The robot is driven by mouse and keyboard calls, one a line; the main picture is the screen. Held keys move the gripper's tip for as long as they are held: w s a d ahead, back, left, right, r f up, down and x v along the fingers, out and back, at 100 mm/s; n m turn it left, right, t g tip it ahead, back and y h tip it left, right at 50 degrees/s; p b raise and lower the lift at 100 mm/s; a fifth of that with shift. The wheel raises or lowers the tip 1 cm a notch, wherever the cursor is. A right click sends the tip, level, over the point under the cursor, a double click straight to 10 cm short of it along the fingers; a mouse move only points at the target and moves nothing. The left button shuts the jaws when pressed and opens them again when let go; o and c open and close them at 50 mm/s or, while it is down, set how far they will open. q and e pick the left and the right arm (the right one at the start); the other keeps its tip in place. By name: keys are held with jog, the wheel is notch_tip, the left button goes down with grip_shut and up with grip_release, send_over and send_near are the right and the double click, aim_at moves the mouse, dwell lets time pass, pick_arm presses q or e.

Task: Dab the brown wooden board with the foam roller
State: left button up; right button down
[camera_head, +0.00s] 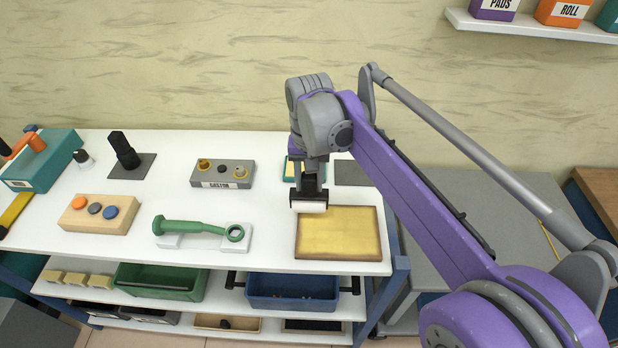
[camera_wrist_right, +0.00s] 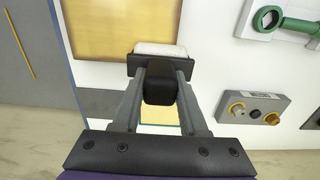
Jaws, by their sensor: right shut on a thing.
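The brown wooden board (camera_head: 338,236) with a yellowish face lies flat at the right front of the white table; in the right wrist view the board (camera_wrist_right: 110,25) is at the top. My right gripper (camera_head: 310,184) is shut on the black handle of the foam roller. The white foam roller (camera_head: 309,206) points down near the board's back left edge; it also shows in the right wrist view (camera_wrist_right: 160,49), overlapping the board's edge. I cannot tell whether the roller touches the board. My left gripper is not in view.
A green-handled tool (camera_head: 190,227) rests on white supports left of the board. A grey box (camera_head: 223,174) with knobs, a wooden block (camera_head: 98,214) and a teal-edged pad (camera_head: 290,169) stand around. A dark flat plate (camera_head: 352,174) lies behind the board.

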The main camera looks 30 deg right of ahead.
jog(key=shift+f+b, duration=0.3)
jog(key=shift+f, duration=0.35)
dwell(0.5)
jog(key=shift+a, duration=0.1)
jog(key=shift+w+a+r, duration=0.15)
jog(key=shift+w+a, duration=0.15)
jog(key=shift+a, duration=0.05)
jog(key=shift+s+d, duration=0.1)
jog(key=shift+s+d, duration=0.45)
jog(key=shift+d, duration=0.3)
jog(key=shift+w+a, duration=0.1)
jog(key=shift+a, duration=0.05)
jog(key=shift+w+a+p, duration=0.3)
jog(key=shift+w+a, duration=0.1)
jog(key=shift+a, duration=0.3)
jog(key=shift+s+d, duration=0.1)
jog(key=shift+d, duration=0.1)
